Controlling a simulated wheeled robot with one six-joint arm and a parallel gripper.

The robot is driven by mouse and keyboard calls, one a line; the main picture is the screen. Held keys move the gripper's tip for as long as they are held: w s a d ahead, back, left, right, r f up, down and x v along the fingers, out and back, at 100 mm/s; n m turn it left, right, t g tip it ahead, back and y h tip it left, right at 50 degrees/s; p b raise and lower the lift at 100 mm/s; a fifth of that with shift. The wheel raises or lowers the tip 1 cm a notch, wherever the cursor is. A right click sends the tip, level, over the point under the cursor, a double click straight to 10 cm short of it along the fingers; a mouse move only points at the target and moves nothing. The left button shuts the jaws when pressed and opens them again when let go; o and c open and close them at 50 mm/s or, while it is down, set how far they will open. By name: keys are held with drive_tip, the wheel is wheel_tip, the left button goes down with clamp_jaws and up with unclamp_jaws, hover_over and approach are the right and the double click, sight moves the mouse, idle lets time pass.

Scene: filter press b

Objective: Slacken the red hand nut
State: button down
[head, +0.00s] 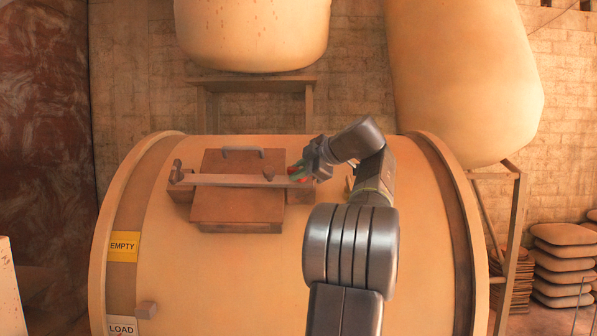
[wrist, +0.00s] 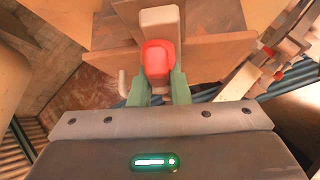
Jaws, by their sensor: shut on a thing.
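The red hand nut (wrist: 158,58) is in the middle of the wrist view, at the end of a pale bar (wrist: 160,20). My gripper (wrist: 161,88) has its green fingers on either side of the nut, shut on it. In the head view my gripper (head: 302,174) reaches in from the right to the right end of the pale bar (head: 225,180), which lies across a brown hatch (head: 238,210). Only small bits of red show there beside the fingers, and much of the nut is hidden.
The hatch is on a large tan drum (head: 250,285) with a yellow EMPTY label (head: 122,247) and a white LOAD label (head: 121,327) at left. A handle (head: 242,151) stands behind the bar. Stacked slabs (head: 563,265) are at far right.

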drive_tip(key=shift+d+f, duration=0.1)
drive_tip(key=shift+f, duration=0.1)
drive_tip(key=c, duration=1.4)
unclamp_jaws()
drive_tip(key=shift+d, duration=0.1)
drive_tip(key=shift+o, duration=0.2)
drive_tip(key=shift+r, duration=0.1)
drive_tip(key=shift+r, duration=0.1)
drive_tip(key=v, duration=1.3)
drive_tip(key=shift+s+d, duration=0.25)
drive_tip(key=shift+w+a, duration=0.1)
drive_tip(key=x, duration=1.3)
drive_tip(key=shift+w+a, duration=0.25)
